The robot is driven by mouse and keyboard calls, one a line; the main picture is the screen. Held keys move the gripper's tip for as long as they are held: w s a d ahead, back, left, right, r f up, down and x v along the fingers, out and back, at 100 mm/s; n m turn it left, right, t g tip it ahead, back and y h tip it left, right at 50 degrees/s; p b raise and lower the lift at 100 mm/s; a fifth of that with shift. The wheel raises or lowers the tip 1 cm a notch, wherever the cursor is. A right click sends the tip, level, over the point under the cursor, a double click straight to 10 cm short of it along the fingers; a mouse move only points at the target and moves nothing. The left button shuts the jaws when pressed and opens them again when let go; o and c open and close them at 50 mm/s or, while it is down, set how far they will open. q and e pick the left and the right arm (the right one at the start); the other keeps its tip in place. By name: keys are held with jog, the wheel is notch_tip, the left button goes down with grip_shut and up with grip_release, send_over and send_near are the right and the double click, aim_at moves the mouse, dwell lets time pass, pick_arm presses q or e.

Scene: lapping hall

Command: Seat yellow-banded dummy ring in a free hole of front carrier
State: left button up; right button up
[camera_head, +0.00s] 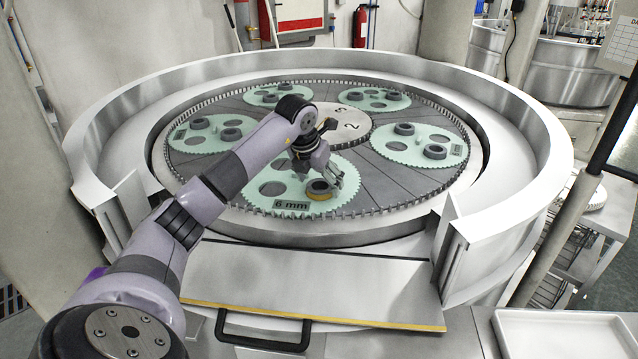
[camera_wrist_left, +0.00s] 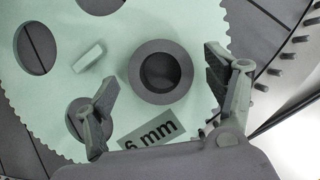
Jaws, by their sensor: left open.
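The yellow-banded dummy ring (camera_head: 319,195) is at the front of the pale green front carrier (camera_head: 262,205), near its "6 mm" label. In the left wrist view the ring (camera_wrist_left: 137,80) shows from above as a dark grey ring with its band hidden. I cannot tell if it sits in a hole or on the plate. My left gripper (camera_head: 334,180) is open above the carrier. In the left wrist view its fingers (camera_wrist_left: 155,95) stand on either side of the ring, apart from it. Empty holes (camera_wrist_left: 38,48) show at left and top; another (camera_wrist_left: 85,122) is partly behind a finger. My right gripper is not in view.
Other green carriers (camera_head: 440,138) hold grey rings around the central disc (camera_head: 345,122). A toothed pin ring and a high metal rim (camera_head: 515,130) surround the plate. A small pale block (camera_wrist_left: 88,55) shows on the front carrier. A white tray (camera_head: 565,335) stands at lower right.

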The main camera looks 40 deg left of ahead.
pick_arm(q)
jog(key=b+v, duration=0.2)
jog(key=v, duration=0.9)
jog(key=shift+s+r, duration=0.1)
